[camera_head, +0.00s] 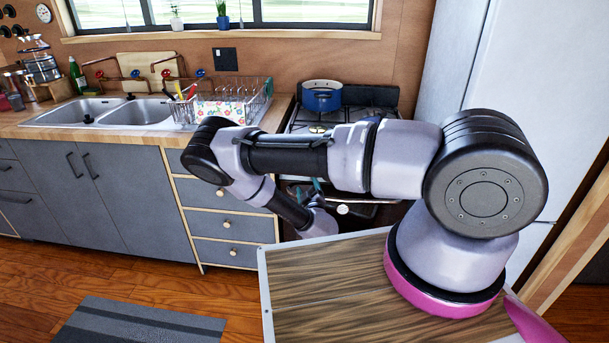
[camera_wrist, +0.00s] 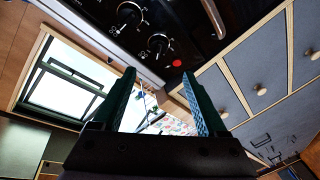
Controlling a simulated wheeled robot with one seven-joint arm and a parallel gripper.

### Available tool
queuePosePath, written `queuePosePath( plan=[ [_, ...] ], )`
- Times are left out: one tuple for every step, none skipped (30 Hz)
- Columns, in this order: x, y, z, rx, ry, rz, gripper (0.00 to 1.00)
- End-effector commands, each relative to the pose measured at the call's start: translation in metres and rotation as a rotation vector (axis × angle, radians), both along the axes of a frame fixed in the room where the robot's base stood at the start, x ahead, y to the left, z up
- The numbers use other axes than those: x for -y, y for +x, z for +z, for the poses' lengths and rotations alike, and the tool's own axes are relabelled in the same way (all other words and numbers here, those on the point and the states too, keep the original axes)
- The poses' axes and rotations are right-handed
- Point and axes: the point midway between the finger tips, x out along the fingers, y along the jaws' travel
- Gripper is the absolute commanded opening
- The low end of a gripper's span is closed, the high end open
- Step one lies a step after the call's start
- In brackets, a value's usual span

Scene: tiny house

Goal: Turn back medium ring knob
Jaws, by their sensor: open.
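The stove's dark front panel (camera_wrist: 185,25) crosses the top of the wrist view. Two black-and-silver knobs show on it, one higher up (camera_wrist: 130,14) and one lower (camera_wrist: 158,44). I cannot tell which of them is the medium ring knob. My gripper (camera_wrist: 158,75) is open, with its two green fingers apart and nothing between them. The fingers are apart from the knobs, with the lower knob just above the gap in the picture. In the head view the stove (camera_head: 375,97) is partly hidden behind my arm, which also covers most of the gripper.
A blue pot (camera_head: 321,97) stands on the stove top. A dish rack (camera_head: 225,105) and a double sink (camera_head: 100,111) are to the left on the counter. Grey drawers (camera_head: 225,224) adjoin the stove, and a white fridge (camera_head: 530,80) stands right. A red spot (camera_wrist: 177,63) shows beside the knobs.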

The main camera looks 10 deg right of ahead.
Motion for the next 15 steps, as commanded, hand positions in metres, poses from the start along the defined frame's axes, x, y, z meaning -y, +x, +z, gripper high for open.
queuePosePath(
  plan=[
    [0.001,-0.001,-0.002,0.022,0.047,-0.014,0.75],
    [0.001,0.0,-0.003,0.033,0.069,-0.019,0.75],
    [0.002,0.001,-0.003,0.043,0.086,-0.024,0.75],
    [0.002,0.004,-0.003,0.047,0.092,-0.025,0.75],
    [0.002,0.007,-0.003,0.048,0.095,-0.024,0.75],
    [0.002,0.012,-0.002,0.049,0.095,-0.025,0.75],
    [0.003,0.016,-0.002,0.049,0.095,-0.026,0.75],
    [0.003,0.021,-0.002,0.048,0.094,-0.026,0.75],
    [0.004,0.029,-0.002,0.049,0.094,-0.026,0.75],
    [0.004,0.035,-0.002,0.049,0.095,-0.026,0.75],
    [0.004,0.041,-0.002,0.049,0.094,-0.025,0.75],
    [0.005,0.049,-0.002,0.049,0.095,-0.026,0.75],
    [0.005,0.055,-0.002,0.049,0.094,-0.025,0.75],
    [0.006,0.06,-0.002,0.049,0.094,-0.025,0.75],
    [0.006,0.068,-0.002,0.047,0.093,-0.023,0.75]
  ],
)
